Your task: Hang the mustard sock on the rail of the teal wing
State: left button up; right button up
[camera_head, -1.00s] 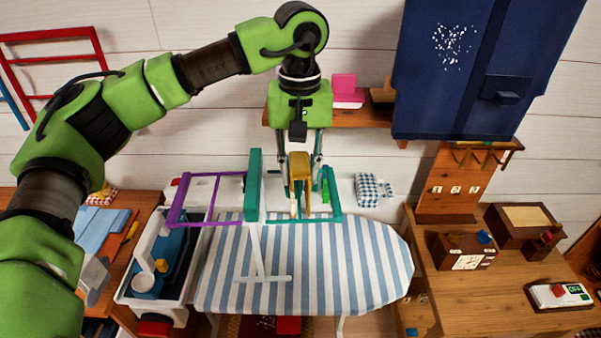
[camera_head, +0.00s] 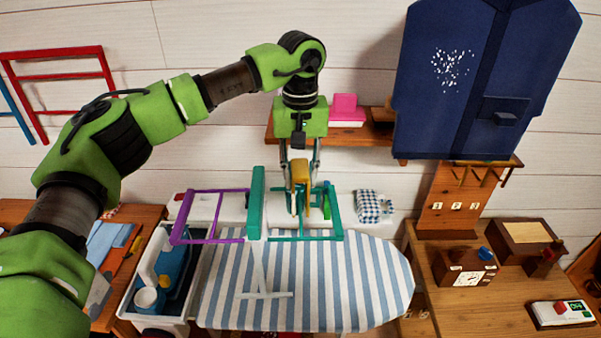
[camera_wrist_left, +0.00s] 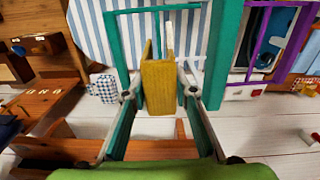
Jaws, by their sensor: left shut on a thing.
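The mustard sock (camera_head: 300,172) is between the fingers of my left gripper (camera_head: 302,195), which is shut on it. In the left wrist view the sock (camera_wrist_left: 160,85) is a folded yellow strip with two sides hanging from the fingers (camera_wrist_left: 160,97). The teal wing (camera_head: 305,239) is the right frame of a drying rack on the ironing board. The sock overlaps this wing's frame in the head view. In the left wrist view the teal wing (camera_wrist_left: 118,50) surrounds the sock's far end. I cannot tell whether the sock touches a rail. My right gripper is out of view.
The purple wing (camera_head: 208,241) extends left from the rack's teal post (camera_head: 256,203). A striped ironing board (camera_head: 350,285) lies below. A checked cloth item (camera_head: 372,205) is right of the gripper. A shelf (camera_head: 350,133) and navy garment (camera_head: 480,90) are behind.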

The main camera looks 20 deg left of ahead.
aim_at(300, 211)
pick_arm(q)
jog(key=shift+f+b, duration=3.3)
jog(key=shift+f, duration=2.1)
jog(key=o, duration=1.1)
jog(key=shift+c, duration=0.2)
jog(key=shift+r, duration=0.1)
